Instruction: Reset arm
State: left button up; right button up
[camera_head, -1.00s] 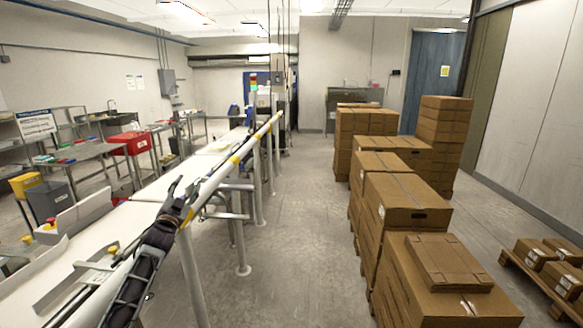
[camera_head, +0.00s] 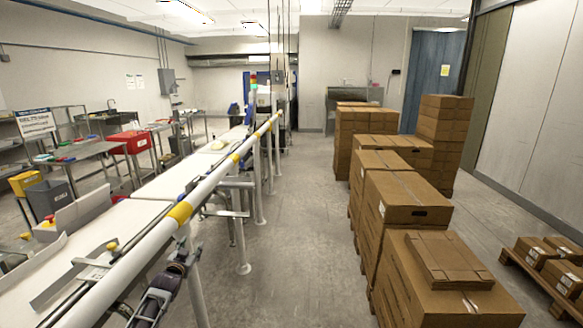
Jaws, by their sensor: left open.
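My left gripper (camera_head: 189,254) is at the lower left, at the end of my dark left arm (camera_head: 152,304). It is low beside the white guard rail (camera_head: 142,246) with yellow bands, on the aisle side. It is open and I see nothing in it. The rail and its post partly crowd the view of its fingers. My right gripper is not in view.
The white conveyor belt (camera_head: 122,222) runs away on the left behind the rail. Stacked cardboard boxes (camera_head: 405,200) line the right of the aisle, with a low pallet of boxes (camera_head: 540,282) farther right. The grey aisle floor (camera_head: 290,230) between is clear.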

pick_arm(q)
jog(key=s+d+f+g+b, duration=0.1)
jog(key=s+f+g, duration=0.1)
jog(key=s+f, duration=0.95)
jog(key=s+d+f+g+b, duration=0.1)
jog(key=s+f+g+b, duration=0.3)
jog(key=f, duration=1.4)
jog(key=s+f+g+p, duration=0.1)
jog(key=s+f, duration=0.9)
jog(key=f, duration=0.4)
jog(key=s+d+f+g+b, duration=0.1)
jog(key=s+f+g, duration=0.1)
jog(key=s+f, duration=0.6)
jog(key=s+d+f+g+b, duration=0.1)
jog(key=s+f, duration=0.7)
jog(key=s, duration=1.4)
jog(key=s+d+f+g+b, duration=0.1)
jog(key=s+f+g, duration=0.3)
jog(key=s, duration=1.2)
notch_tip(320, 180, down, 5)
jog(key=shift+d+r+g+b, duration=0.1)
jog(key=shift+d+g+b, duration=0.25)
jog(key=shift+d, duration=0.3)
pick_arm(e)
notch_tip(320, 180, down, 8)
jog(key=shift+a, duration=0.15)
pick_arm(q)
jog(key=shift+s, duration=0.15)
